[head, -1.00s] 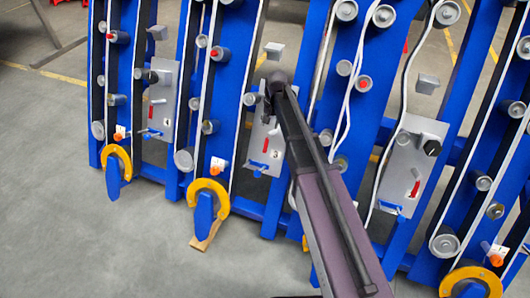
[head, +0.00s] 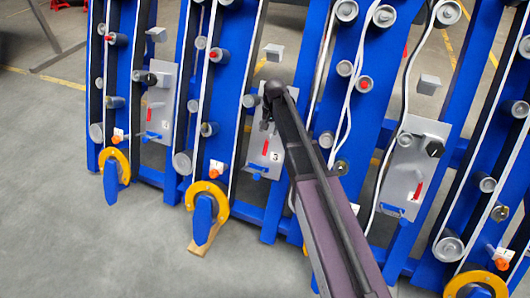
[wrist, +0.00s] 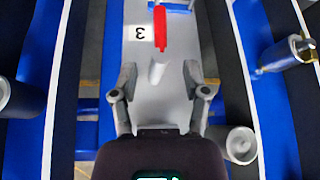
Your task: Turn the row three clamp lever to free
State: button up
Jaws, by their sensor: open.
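The row three plate (head: 250,150) is a grey panel marked with a "3" label (head: 275,156), between blue frame bars. Its red lever handle (head: 265,146) points along the plate, with a small blue handle (head: 257,168) below. In the wrist view the label (wrist: 139,33) lies left of the red handle (wrist: 160,30). A pale stub (wrist: 157,72) projects from the plate near the handle's end. My gripper (wrist: 161,95) is open, its two fingers spread either side of the plate's middle line, with nothing between the tips. My gripper hides the plate's upper part in the head view.
A similar plate (head: 405,170) stands to the right and another (head: 160,105) to the left. Grey rollers stick out along the bars, one (wrist: 300,48) right of my gripper in the wrist view. White and black belts run along the bars. Open floor (head: 60,220) lies at left.

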aim_at(266, 147)
jog(key=shift+w+a+f+b, duration=0.1)
jog(key=shift+a+f+b, duration=0.1)
jog(key=shift+f+b, duration=1.65)
jog(key=shift+a+f+b, duration=0.2)
jog(key=shift+f+b, duration=1.55)
jog(key=shift+f, duration=0.2)
jog(key=shift+w+a+f+b, duration=0.1)
jog(key=shift+a+f+b, duration=0.1)
jog(key=shift+f+b, duration=1.65)
jog(key=shift+c, duration=0.2)
grip_shut()
